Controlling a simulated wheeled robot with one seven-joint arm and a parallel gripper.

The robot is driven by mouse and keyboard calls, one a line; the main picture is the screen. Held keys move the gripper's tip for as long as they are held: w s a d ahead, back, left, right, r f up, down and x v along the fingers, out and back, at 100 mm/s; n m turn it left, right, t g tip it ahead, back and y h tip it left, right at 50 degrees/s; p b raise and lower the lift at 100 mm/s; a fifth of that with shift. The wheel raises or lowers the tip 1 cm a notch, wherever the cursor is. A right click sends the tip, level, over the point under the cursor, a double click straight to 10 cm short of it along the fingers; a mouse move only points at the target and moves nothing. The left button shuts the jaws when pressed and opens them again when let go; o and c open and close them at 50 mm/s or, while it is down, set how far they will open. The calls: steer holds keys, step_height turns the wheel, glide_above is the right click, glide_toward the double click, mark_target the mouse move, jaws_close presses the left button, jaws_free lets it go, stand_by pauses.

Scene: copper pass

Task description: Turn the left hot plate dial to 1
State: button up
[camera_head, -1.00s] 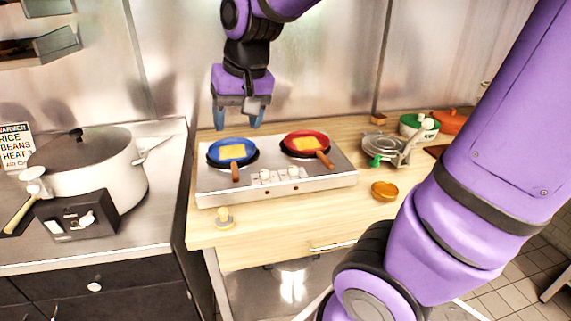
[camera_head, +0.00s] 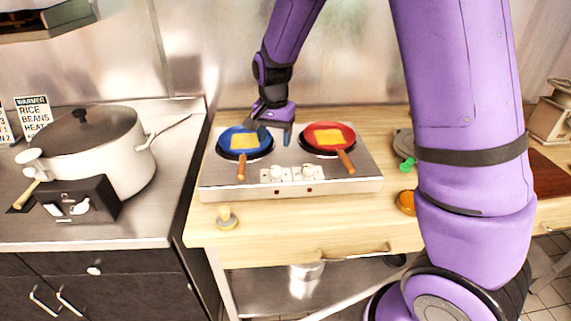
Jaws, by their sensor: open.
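The silver two-burner hot plate (camera_head: 225,190) sits on the wooden counter. Its left dial (camera_head: 276,174) and right dial (camera_head: 307,172) are small pale knobs on light panels on its front part. The dial markings are too small to read. My gripper (camera_head: 276,138) is open and empty, above the back of the hot plate between the two pans, behind the left dial. A blue pan (camera_head: 228,141) with a yellow slab in it stands on the left burner. A red pan (camera_head: 345,133) with a yellow slab stands on the right burner. Both brown handles point to the front.
A wooden-topped stamp-like object (camera_head: 227,216) stands on the counter (camera_head: 300,222) in front of the hot plate. A large white lidded pot (camera_head: 125,150) stands at left. My arm hides part of the counter's right side, including much of an orange bowl (camera_head: 406,203).

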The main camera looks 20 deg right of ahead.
mark_target(276, 168)
step_height(276, 168, down, 10)
steer(key=shift+f, duration=0.25)
stand_by(0.4)
steer(key=c, duration=0.9)
